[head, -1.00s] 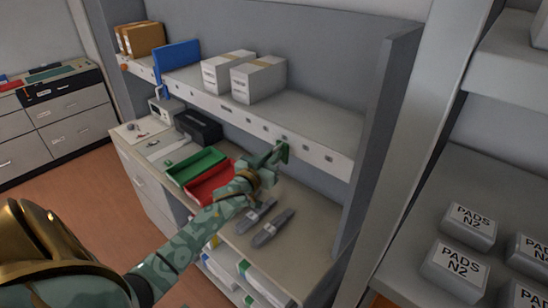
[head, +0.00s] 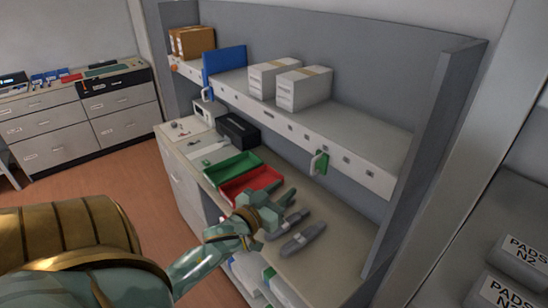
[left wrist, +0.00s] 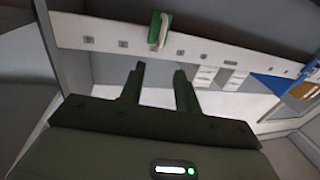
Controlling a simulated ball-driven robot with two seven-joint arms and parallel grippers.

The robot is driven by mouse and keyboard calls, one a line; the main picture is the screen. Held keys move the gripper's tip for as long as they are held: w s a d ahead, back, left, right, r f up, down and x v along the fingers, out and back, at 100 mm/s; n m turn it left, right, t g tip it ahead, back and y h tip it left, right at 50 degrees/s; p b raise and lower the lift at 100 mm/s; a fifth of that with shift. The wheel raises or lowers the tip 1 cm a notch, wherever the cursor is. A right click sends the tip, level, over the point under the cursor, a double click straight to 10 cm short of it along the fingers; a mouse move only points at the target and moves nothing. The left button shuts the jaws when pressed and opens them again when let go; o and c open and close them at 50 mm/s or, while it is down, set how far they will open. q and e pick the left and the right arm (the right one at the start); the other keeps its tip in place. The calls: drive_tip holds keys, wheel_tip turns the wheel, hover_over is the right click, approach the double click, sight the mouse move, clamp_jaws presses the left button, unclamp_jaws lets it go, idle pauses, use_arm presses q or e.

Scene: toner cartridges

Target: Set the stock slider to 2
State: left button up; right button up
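The stock slider is a green tab with a pale handle (head: 319,163) on the white front rail of the shelf (head: 362,169), toward its right part. It also shows in the left wrist view as the green and white piece (left wrist: 159,31) near the top. Small dark square marks run along the rail on both sides of it; their numbers are too small to read. My left gripper (head: 287,199) is below and in front of the slider, apart from it. Its two fingers (left wrist: 158,82) are spread with nothing between them. My right gripper is not in view.
Below the shelf, the worktop holds a green tray (head: 230,168), a red tray (head: 250,185), a black box (head: 238,131) and two grey tools (head: 303,241). White boxes (head: 300,88) and a blue binder (head: 224,62) stand on the shelf. A grey side panel (head: 437,130) closes the right end.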

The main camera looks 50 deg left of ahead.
use_arm(q)
drive_tip(key=s, duration=0.2)
drive_tip(key=shift+s+d, duration=0.15)
drive_tip(key=shift+s, duration=0.25)
